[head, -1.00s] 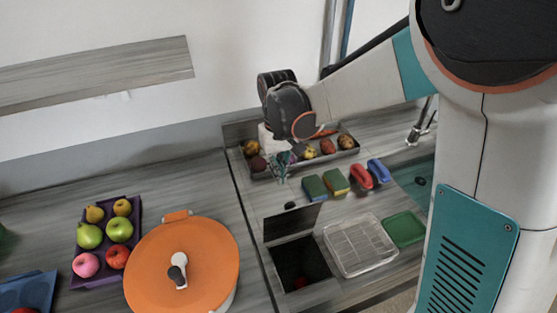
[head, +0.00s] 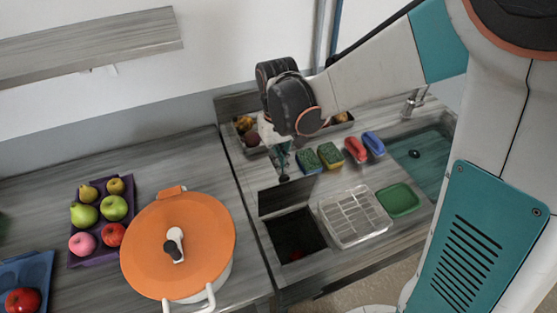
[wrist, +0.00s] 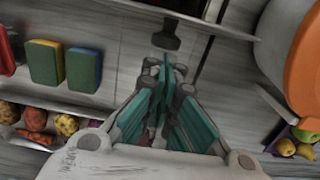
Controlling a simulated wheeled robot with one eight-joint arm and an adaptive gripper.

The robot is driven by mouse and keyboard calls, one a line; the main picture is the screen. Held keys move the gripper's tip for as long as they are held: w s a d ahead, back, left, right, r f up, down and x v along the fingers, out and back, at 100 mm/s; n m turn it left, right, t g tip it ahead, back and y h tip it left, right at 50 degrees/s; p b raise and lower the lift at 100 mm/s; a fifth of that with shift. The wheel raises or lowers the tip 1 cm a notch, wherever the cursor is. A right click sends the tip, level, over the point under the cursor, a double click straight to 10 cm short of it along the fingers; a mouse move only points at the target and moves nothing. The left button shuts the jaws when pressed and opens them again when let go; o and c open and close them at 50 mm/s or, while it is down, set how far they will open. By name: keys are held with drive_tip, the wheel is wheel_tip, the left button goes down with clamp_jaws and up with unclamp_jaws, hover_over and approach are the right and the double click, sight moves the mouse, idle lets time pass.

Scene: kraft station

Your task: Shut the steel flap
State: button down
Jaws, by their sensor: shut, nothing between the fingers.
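The steel flap (head: 287,195) is a dark panel standing open, roughly upright, along the back edge of a square opening (head: 296,236) in the counter. My gripper (head: 283,170) points down just behind the flap, near its upper edge. Its teal fingers are shut and empty in the wrist view (wrist: 163,72). A small black knob-like piece (wrist: 166,38) lies just ahead of the fingertips there. I cannot tell whether the fingers touch it or the flap. Part of the flap seems to show at the top edge of the wrist view (wrist: 190,14).
An orange-lidded pot (head: 200,245) and a purple fruit tray (head: 75,260) stand to the left. A wire-like clear tray (head: 350,216), green dish (head: 398,200), sponges (head: 331,155) and red brush (head: 355,150) lie right of the gripper. A produce bin (head: 250,153) is behind.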

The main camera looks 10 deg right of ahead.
drive_tip(key=shift+s+d+r+t, duration=0.1)
drive_tip(key=shift+s+t, duration=0.2)
drive_tip(key=shift+s, duration=0.25)
